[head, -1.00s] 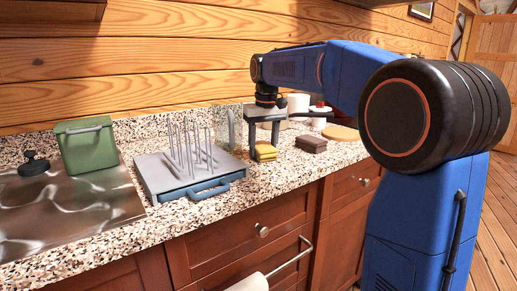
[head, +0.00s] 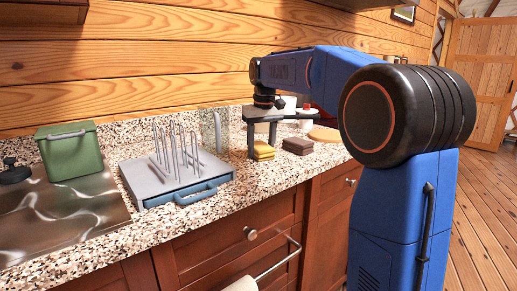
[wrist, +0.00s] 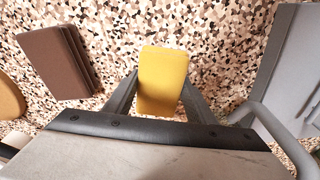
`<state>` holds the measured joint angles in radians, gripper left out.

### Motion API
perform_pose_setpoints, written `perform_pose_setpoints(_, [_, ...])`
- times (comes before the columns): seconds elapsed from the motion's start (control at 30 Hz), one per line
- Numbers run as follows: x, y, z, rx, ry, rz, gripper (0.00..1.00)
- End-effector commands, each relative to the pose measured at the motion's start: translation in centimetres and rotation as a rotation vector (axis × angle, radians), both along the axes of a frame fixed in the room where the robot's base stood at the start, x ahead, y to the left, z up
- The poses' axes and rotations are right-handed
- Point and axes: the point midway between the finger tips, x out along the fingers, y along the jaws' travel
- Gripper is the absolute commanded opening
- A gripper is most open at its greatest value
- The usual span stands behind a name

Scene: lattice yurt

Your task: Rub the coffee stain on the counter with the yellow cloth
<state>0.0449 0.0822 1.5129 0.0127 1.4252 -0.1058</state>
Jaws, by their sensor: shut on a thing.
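The yellow cloth (head: 263,152) is a folded block at the front of the speckled counter (head: 206,219), right of the grey rack tray. My gripper (head: 262,143) points down over it, and its two fingers close on the cloth's sides. The wrist view shows the cloth (wrist: 163,78) between the fingertips. I cannot tell whether its underside touches the counter. I cannot make out the coffee stain against the speckled pattern in either view; it may be hidden by the cloth, my gripper or other things.
A dark brown folded stack (head: 298,146) lies just right of the cloth. A round tan board (head: 325,134) lies beyond it. The grey tray with upright prongs (head: 177,177) stands left, then a green box (head: 70,151) by the metal sink area. A glass jar (head: 211,127) stands behind.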

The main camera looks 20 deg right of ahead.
Motion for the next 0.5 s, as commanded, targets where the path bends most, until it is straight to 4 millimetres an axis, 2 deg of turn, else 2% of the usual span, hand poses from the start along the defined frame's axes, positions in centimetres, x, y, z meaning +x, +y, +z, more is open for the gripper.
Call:
perform_pose_setpoints(0.3, [0.7,-2.2,-0.1,0.000,0.002,-0.002,0.29])
perform_pose_setpoints(0.5, [0.9,-2.9,0.0,0.000,0.000,-0.001,0.29])
